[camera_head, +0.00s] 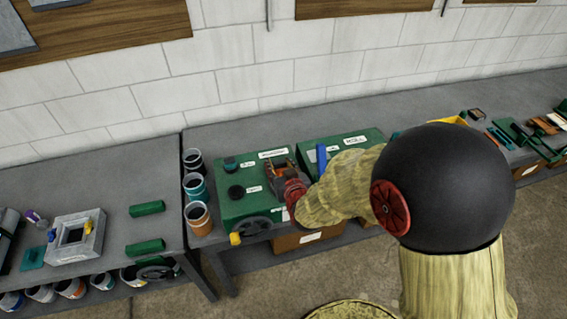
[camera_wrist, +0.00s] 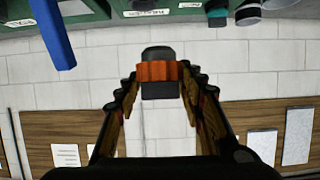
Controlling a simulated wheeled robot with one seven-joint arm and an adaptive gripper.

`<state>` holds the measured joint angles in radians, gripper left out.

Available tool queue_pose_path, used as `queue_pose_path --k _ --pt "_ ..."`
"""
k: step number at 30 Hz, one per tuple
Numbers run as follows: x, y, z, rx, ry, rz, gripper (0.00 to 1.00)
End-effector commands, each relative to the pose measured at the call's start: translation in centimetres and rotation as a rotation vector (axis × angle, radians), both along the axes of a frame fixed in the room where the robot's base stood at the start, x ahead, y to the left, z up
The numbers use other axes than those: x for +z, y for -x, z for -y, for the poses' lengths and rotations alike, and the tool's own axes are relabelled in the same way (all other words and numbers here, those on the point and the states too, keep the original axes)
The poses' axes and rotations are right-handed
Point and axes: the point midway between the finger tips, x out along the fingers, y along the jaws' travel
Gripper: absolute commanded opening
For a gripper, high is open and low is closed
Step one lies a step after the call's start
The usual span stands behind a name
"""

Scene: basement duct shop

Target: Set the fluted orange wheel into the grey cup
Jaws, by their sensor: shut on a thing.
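My gripper (camera_wrist: 160,88) is shut on the fluted orange wheel (camera_wrist: 160,72), held between its fingertips with dark pads above and below it in the wrist view. In the head view my gripper (camera_head: 277,160) is above the green box (camera_head: 232,205), and the wheel is too small to make out clearly. No single grey cup can be told for sure. Three greyish cups stand in a row left of the green box, with a dark-topped one (camera_head: 193,160), a teal-banded one (camera_head: 196,187) and an orange-banded one (camera_head: 198,217). My gripper is to their right, apart from them.
A second green box (camera_head: 345,146) with a blue bar (camera_head: 321,158) stands to the right, partly behind my arm. The left bench (camera_head: 100,185) holds a grey square frame (camera_head: 77,238) and green blocks.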

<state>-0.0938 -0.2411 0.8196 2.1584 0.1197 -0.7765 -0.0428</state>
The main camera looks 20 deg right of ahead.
Motion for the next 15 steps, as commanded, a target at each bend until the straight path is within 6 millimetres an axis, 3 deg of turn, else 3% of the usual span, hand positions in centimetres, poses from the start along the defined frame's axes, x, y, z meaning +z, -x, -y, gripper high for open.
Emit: queue_pose_path --k 15 --pt "-5.2 -8.7 2.1 -0.001 -0.001 -0.005 0.11"
